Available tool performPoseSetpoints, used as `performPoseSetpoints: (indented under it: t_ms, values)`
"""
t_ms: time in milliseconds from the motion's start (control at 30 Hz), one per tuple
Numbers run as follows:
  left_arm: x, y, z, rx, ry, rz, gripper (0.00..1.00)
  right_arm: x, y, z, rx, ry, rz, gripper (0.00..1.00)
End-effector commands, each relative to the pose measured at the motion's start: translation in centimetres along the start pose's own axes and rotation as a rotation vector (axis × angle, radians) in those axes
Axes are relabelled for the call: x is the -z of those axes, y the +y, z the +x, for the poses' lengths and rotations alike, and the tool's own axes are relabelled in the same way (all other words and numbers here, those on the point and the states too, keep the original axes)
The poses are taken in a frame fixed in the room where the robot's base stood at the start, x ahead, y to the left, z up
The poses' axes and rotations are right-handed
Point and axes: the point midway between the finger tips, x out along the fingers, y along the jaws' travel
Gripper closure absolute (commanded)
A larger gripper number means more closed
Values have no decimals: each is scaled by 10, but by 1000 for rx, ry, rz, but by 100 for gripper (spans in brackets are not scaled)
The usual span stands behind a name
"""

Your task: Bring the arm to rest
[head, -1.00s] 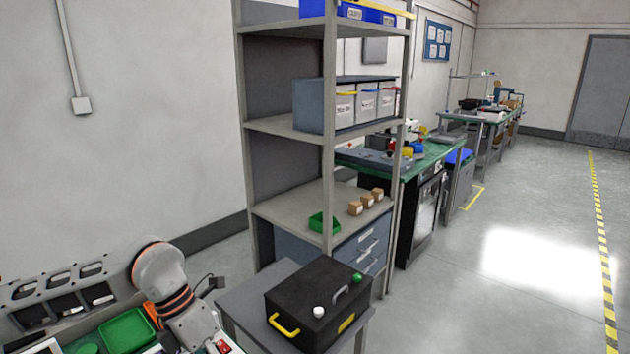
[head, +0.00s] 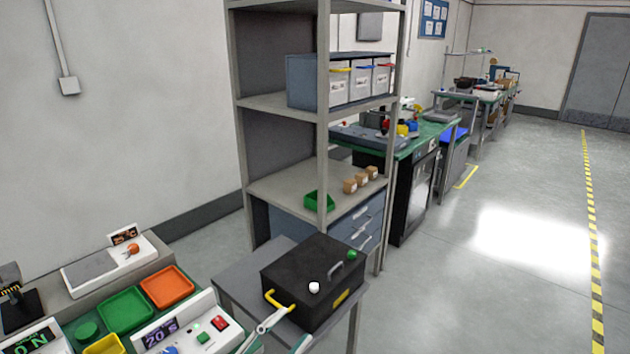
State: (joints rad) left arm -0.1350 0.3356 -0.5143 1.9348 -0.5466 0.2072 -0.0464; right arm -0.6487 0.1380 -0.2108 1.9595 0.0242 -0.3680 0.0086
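I cannot make out either gripper clearly. The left arm's pale links with orange rings do not show at the lower left now. A slim pale metal piece (head: 266,325) slants at the bottom, by the front left of the black case; I cannot tell whether it is part of my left gripper or a separate tool. My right gripper is not in view.
The black case (head: 312,268) with a yellow handle stands on a small grey table (head: 228,290). A grey shelf rack (head: 262,185) rises behind it. At the lower left a workbench holds a green tray (head: 126,310) and an orange tray (head: 168,287). Floor on the right is clear.

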Motion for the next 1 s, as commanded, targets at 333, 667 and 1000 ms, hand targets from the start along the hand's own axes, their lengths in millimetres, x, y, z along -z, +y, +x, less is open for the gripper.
performPoseSetpoints:
  t_ms: [333, 667, 1000]
  values:
    - [-149, 77, -164, 97, -674, -463, 60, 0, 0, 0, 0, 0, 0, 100]
    - [-177, 125, -251, 102, -922, -634, 60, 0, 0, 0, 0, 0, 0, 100]
    - [-177, 126, -252, 101, -927, -635, 60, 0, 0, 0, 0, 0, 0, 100]
